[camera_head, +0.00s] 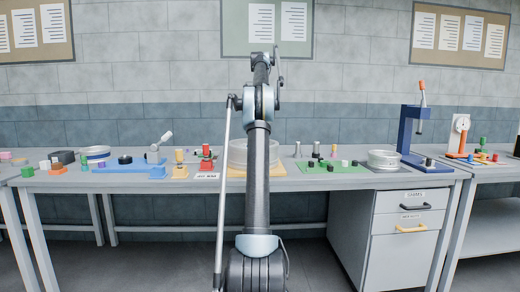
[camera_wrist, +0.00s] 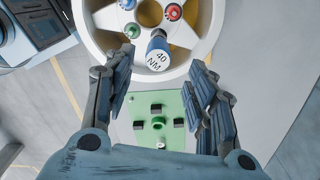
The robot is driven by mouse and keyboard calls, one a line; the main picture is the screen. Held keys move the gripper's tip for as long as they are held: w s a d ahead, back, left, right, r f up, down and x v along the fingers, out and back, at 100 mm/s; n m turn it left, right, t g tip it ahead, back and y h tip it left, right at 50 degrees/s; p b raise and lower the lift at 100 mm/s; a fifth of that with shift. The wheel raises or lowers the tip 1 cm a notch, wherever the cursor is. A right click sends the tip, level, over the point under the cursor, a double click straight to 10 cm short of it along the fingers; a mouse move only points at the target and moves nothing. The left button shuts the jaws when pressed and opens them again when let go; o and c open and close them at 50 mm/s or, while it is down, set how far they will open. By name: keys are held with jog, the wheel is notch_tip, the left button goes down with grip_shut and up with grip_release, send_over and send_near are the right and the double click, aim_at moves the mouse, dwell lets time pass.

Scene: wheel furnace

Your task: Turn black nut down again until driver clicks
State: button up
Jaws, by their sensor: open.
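A blue driver (camera_wrist: 158,52) marked "40 NM" stands on a cream spoked wheel (camera_wrist: 98,38) in the wrist view. My gripper (camera_wrist: 163,66) is open, with one finger on each side of the driver's marked end and a gap on both sides. In the head view a pale round rim (camera_head: 238,152) shows partly behind my arm.
A green plate (camera_wrist: 145,105) with black blocks lies below the wheel in the wrist view, between my fingers. On the bench stand a blue press (camera_head: 406,130), a metal bowl-like ring (camera_head: 384,157) and a blue fixture (camera_head: 130,165). A drawer unit (camera_head: 400,240) is under the right side.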

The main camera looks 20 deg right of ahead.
jog(key=shift+r, duration=1.8)
jog(key=s+a+r+n, duration=0.1)
jog(key=s+a+n, duration=0.6)
jog(key=s+a, duration=0.35)
jog(key=s+a+f+n+t, duration=0.1)
jog(key=s+a+f+n, duration=0.3)
jog(key=s, duration=0.4)
jog(key=s+a+f+n, duration=0.3)
jog(key=s+a+f, duration=0.1)
jog(key=s+a, duration=0.25)
jog(key=s+a+f+n, duration=0.2)
jog(key=s+f+n, duration=0.1)
jog(key=s+f, duration=0.7)
jog(key=s+a+f+n, duration=0.2)
jog(key=s+f+n, duration=0.2)
jog(key=s+f, duration=0.7)
jog(key=s+a+f+n+t, duration=0.1)
jog(key=s+a+f+n, duration=0.2)
jog(key=s+f, duration=0.7)
notch_tip(320, 180, down, 6)
jog(key=shift+s+r+n, duration=0.2)
jog(key=shift+s+n, duration=0.1)
jog(key=shift+n, duration=0.2)
